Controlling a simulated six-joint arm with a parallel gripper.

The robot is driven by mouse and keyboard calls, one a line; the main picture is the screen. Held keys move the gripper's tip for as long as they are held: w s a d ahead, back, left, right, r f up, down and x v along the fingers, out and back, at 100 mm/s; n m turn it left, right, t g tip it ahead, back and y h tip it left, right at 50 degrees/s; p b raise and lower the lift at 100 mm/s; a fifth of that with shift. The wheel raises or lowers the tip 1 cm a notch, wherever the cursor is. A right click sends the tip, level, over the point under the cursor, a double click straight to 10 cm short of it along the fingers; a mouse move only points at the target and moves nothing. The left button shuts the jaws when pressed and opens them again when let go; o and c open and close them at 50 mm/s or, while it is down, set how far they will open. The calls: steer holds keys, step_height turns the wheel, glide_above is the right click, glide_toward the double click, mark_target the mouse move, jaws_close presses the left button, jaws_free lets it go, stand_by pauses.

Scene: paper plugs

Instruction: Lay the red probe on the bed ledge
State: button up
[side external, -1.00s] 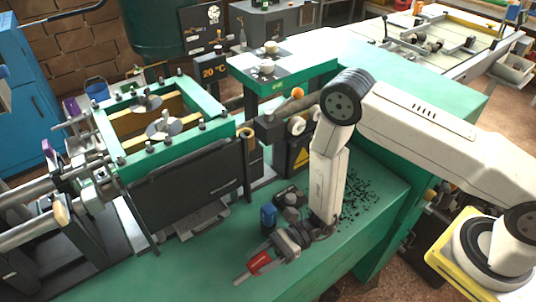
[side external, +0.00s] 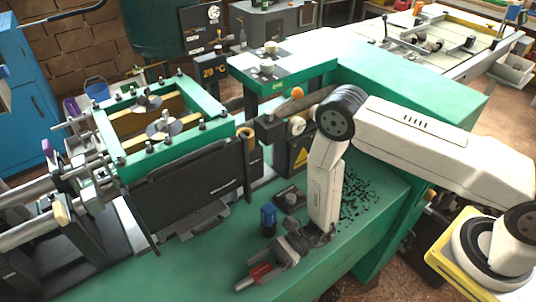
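The red probe (side external: 261,271) is at the lower middle, a short red body with a grey tip pointing to the lower left. My gripper (side external: 272,262) reaches down from the right and appears shut on the probe's upper right end; the fingers are small and partly hidden. The probe is low over the green bed ledge (side external: 200,268), lying nearly level. I cannot tell whether it touches the green surface.
A dark blue cylinder (side external: 268,221) stands just behind my gripper, with a small dark block (side external: 290,200) beside it. Black chips (side external: 354,195) are scattered to the right of my arm. A black panel (side external: 190,190) rises at the left. The front green surface is clear.

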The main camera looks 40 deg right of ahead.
steer(key=shift+o, duration=1)
steer(key=shift+d, duration=0.1)
steer(key=shift+s+d+r, duration=0.1)
steer(key=shift+d, duration=1.8)
steer(key=shift+s+d+r, duration=0.1)
steer(key=shift+d, duration=1.8)
steer(key=shift+s+r+n+g+h, duration=0.2)
steer(key=shift+r+n+g+h, duration=0.1)
steer(key=shift+r+n+g, duration=0.5)
steer(key=s+d+r+n+t+h, duration=0.1)
steer(key=d+r+n+t+h, duration=0.2)
steer(key=d+r+n+h, duration=1.3)
step_height(320, 180, up, 3)
steer(key=d+h, duration=0.1)
steer(key=d, duration=0.1)
steer(key=shift+s+d+n, duration=0.25)
steer(key=shift+d+n, duration=0.05)
steer(key=shift+n, duration=0.1)
